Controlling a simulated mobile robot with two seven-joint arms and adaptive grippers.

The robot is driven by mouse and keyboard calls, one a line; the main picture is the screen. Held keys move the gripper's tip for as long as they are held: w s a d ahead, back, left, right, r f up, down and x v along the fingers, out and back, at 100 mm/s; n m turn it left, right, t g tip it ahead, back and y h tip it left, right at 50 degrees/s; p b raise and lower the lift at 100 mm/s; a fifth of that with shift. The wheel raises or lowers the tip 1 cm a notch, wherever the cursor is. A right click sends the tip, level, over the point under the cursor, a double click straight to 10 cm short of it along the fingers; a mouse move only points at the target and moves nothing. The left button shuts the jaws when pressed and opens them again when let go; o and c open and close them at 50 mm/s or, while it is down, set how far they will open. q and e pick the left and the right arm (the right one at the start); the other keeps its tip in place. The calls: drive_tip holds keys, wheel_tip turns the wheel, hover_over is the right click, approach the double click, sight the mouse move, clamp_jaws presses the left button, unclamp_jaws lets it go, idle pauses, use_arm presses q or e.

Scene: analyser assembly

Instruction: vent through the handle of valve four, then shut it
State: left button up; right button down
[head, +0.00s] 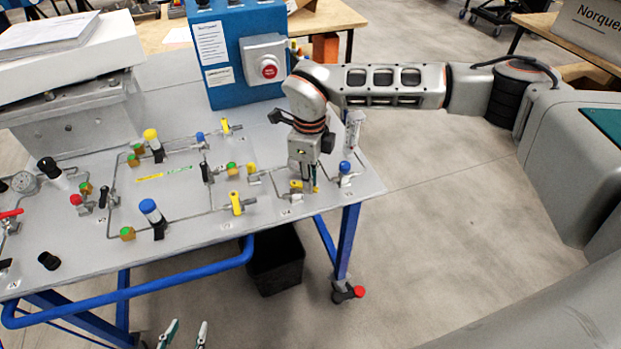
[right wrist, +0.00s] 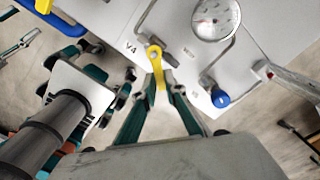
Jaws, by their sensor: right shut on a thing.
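The yellow handle of valve four (right wrist: 155,72) is beside the printed V4 label in the right wrist view. My right gripper (right wrist: 160,92) is shut on this handle, its green fingers on either side of it. In the head view my right gripper (head: 303,187) reaches down to the right end of the panel, and the yellow handle (head: 296,184) is partly hidden by it. My left gripper (head: 186,334) is at the bottom edge of the head view, its two fingertips apart and empty, in front of the panel.
A round gauge (right wrist: 215,18) and a blue knob (right wrist: 220,97) stand close to the handle. Another yellow-handled valve (head: 236,203) lies to its left on the panel (head: 85,270). A blue box with a red button (head: 268,68) stands behind. A black bin (head: 275,262) is below.

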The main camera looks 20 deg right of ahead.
drive_tip(key=m, duration=0.2)
drive_tip(key=a+m+b, duration=0.1)
drive_tip(key=s+m, duration=0.1)
drive_tip(key=m, duration=0.1)
drive_tip(key=shift+s+a+m, duration=0.1)
drive_tip(key=shift+a+m, duration=0.2)
drive_tip(key=shift+s+a+m+b, duration=0.1)
drive_tip(key=shift+a+m+b, duration=0.3)
drive_tip(key=shift+m, duration=0.7)
drive_tip(key=shift+s+a+m+b, duration=0.1)
drive_tip(key=shift+a+m+b, duration=0.25)
drive_tip(key=shift+m, duration=0.75)
drive_tip(key=c, duration=2.1)
unclamp_jaws()
drive_tip(key=shift+r, duration=0.1)
wheel_tip(320, 180, up, 12)
drive_tip(key=shift+f, duration=0.1)
